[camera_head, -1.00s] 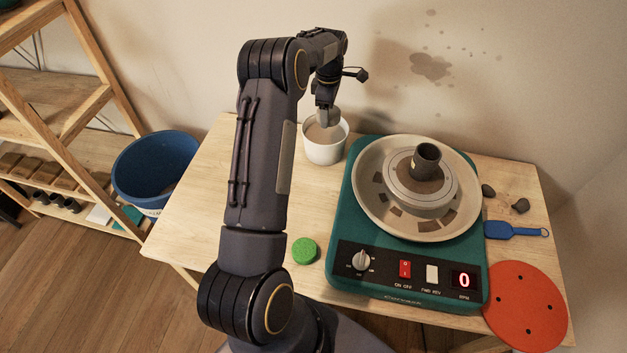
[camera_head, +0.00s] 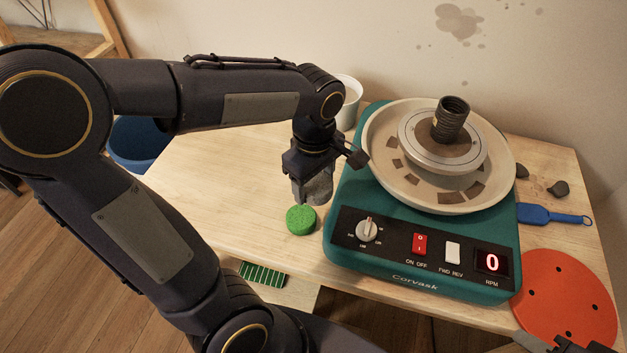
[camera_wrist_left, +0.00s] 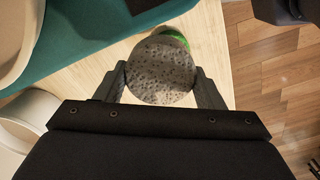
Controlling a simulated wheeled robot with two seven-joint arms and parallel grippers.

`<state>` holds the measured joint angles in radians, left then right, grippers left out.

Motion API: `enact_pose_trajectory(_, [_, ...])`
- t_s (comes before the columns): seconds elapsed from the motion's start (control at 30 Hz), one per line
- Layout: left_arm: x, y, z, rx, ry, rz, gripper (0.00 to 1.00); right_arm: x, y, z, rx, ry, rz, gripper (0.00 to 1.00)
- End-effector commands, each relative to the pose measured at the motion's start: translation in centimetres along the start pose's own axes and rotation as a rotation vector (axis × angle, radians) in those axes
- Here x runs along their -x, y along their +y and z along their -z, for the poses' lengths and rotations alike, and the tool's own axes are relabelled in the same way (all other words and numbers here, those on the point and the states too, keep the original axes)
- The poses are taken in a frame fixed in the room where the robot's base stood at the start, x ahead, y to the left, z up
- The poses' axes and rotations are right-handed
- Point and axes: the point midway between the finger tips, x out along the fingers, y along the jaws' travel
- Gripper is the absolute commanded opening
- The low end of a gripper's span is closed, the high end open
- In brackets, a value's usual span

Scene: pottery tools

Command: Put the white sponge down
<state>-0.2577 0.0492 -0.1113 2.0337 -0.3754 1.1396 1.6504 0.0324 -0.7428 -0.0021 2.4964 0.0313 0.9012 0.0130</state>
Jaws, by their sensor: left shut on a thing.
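My left gripper (camera_head: 312,178) points down and is shut on the white sponge (camera_head: 313,190), which looks grey and speckled. In the left wrist view the round sponge (camera_wrist_left: 160,72) sits between the two fingers. The sponge is low over the wooden table (camera_head: 225,180), left of the teal pottery wheel. I cannot tell whether it touches the table. A green round sponge (camera_head: 301,220) lies just in front of it, and is partly hidden by it in the wrist view (camera_wrist_left: 176,37). A dark part at the lower right corner may be my right gripper (camera_head: 585,346).
The pottery wheel (camera_head: 385,275) with its pan and dark cylinder stands close on the right. A white pot (camera_head: 349,100) is behind my gripper. A red disc (camera_head: 565,295) and a blue tool (camera_head: 545,214) lie at right. The table's left part is clear.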

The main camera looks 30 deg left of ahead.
Motion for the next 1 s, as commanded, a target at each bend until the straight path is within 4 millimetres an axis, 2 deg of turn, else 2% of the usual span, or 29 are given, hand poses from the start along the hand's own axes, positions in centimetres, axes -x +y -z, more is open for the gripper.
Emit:
enact_pose_trajectory(0.3, [-3.6,5.8,5.3,0.008,0.000,0.005,0.51,-0.2,0.1,-0.1,0.000,0.000,0.000,0.36])
enact_pose_trajectory(0.5, [-7.2,7.9,7.1,0.004,0.000,0.004,0.51,-0.6,0.3,-0.3,0.000,0.000,0.000,0.36])
enact_pose_trajectory(0.77, [-8.7,9.0,8.0,0.003,0.000,0.001,0.51,-0.7,0.3,-0.3,0.000,0.000,0.000,0.36])
enact_pose_trajectory(1.0, [-11.9,9.3,8.4,0.004,-0.002,0.004,0.51,-1.0,0.5,-0.5,0.000,0.000,0.000,0.36])
